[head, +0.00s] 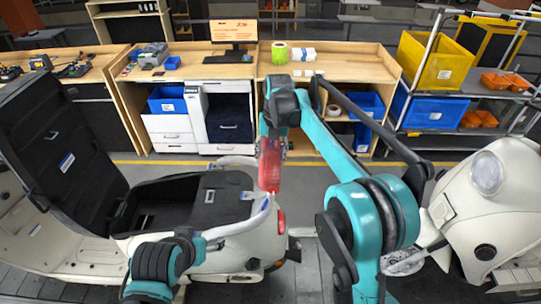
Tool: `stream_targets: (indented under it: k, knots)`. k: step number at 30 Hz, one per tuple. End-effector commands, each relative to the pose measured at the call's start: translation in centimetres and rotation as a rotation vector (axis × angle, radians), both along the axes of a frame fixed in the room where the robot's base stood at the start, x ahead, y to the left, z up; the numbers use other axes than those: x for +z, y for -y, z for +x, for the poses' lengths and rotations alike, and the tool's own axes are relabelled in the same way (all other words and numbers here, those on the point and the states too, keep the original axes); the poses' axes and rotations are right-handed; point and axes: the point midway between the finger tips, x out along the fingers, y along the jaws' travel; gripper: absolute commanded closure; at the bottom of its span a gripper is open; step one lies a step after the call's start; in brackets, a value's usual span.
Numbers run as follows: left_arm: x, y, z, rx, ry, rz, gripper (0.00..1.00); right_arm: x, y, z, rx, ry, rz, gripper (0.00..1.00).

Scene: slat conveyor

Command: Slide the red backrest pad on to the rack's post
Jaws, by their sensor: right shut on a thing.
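The red backrest pad (269,170) hangs upright in my right gripper (272,146), above the tail of a cream scooter. The gripper points down and is shut on the pad's upper part. The scooter's pale tubular rack (247,226) curves around the tail, and its bar passes close to the pad's lower end. The post cannot be made out, and I cannot tell whether the pad touches the rack. My left arm is low at the left, in front of the scooter's side. Its gripper (212,243) is small and unclear beside the scooter body.
The scooter's black seat (52,138) stands raised at the left over the open storage bay. A second cream scooter (490,195) is at the right. Wooden workbenches (335,62) and a shelf with yellow (434,62) and blue bins (432,112) stand behind. Grey floor lies between.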

Motion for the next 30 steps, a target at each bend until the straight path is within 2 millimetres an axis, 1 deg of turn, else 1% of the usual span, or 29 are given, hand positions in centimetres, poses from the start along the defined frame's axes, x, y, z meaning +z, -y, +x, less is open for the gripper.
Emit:
stream_targets:
  k: [7,8,9,10,19,22,26,30]
  knots:
    - [-0.1,0.0,0.0,0.000,0.000,0.000,0.26,-0.1,0.0,0.0,0.000,0.000,0.000,0.87]
    - [-0.1,0.0,0.0,0.000,0.000,0.000,0.26,-0.1,0.0,0.0,0.000,0.000,0.000,0.42]
    - [-0.1,0.0,0.0,0.000,0.000,0.000,0.26,-0.1,0.0,0.0,0.000,0.000,0.000,0.32]
    - [-0.1,0.0,0.0,0.000,0.000,0.000,0.26,-0.1,0.0,0.0,0.000,0.000,0.000,0.24]
    - [-0.1,0.0,0.0,0.000,0.000,0.000,0.26,-0.1,0.0,0.0,0.000,0.000,0.000,0.23]
    - [-0.1,0.0,0.0,0.000,0.000,0.000,0.26,0.4,0.0,0.0,0.000,0.000,0.000,0.23]
    - [-0.1,0.0,0.0,0.000,0.000,0.000,0.26,2.3,0.2,0.0,-0.001,0.000,0.000,0.23]
    - [-0.1,0.0,0.0,0.000,0.000,0.000,0.26,5.4,0.5,0.0,-0.001,0.000,0.000,0.23]
